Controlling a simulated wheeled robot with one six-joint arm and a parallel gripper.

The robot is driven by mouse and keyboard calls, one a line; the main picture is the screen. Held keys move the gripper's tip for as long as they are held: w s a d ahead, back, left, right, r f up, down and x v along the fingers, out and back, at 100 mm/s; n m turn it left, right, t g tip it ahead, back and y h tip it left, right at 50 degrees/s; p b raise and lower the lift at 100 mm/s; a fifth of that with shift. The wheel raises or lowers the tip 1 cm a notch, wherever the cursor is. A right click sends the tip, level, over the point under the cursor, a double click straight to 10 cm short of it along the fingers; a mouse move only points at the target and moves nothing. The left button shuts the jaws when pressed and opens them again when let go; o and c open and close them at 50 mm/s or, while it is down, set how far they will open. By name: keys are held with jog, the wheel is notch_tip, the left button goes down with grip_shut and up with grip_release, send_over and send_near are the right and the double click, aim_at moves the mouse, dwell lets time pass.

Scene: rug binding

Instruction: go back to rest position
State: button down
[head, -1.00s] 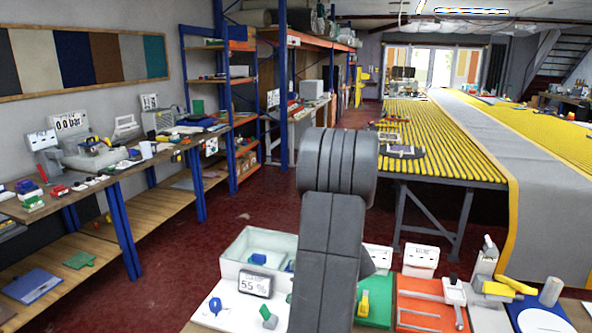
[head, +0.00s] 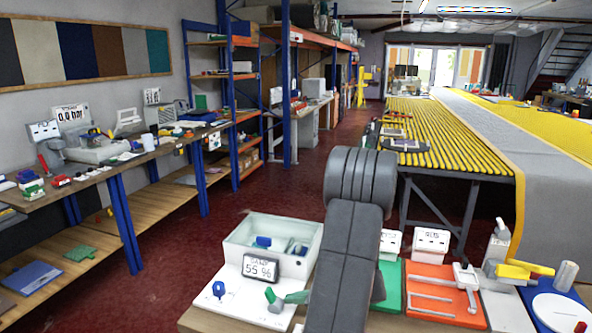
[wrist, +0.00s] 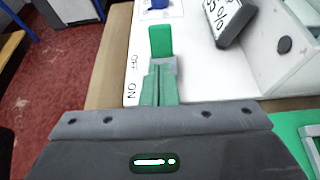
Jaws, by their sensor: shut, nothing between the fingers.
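My gripper (wrist: 158,86) shows in the wrist view as two greenish fingers pressed together, with nothing held between them. Its tips are close to a small grey switch base with an upright green lever (wrist: 160,40) on a white panel (wrist: 190,50). Whether they touch it I cannot tell. In the head view, my dark grey arm rises at lower centre and hides most of the gripper. The green-lever switch (head: 273,299) stands just left of the arm there. No marked rest position shows.
A white bin (head: 240,238) with blue parts and a display reading 55 % (head: 260,267) stand behind the switch. A blue switch (head: 219,289) is left. An orange board (head: 425,285) lies right of the arm. Red floor (head: 180,260) is clear beyond the bench.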

jog(key=shift+d+f+y+b, duration=0.25)
jog(key=shift+y+b, duration=0.05)
jog(key=shift+b, duration=0.05)
dwell(0.3)
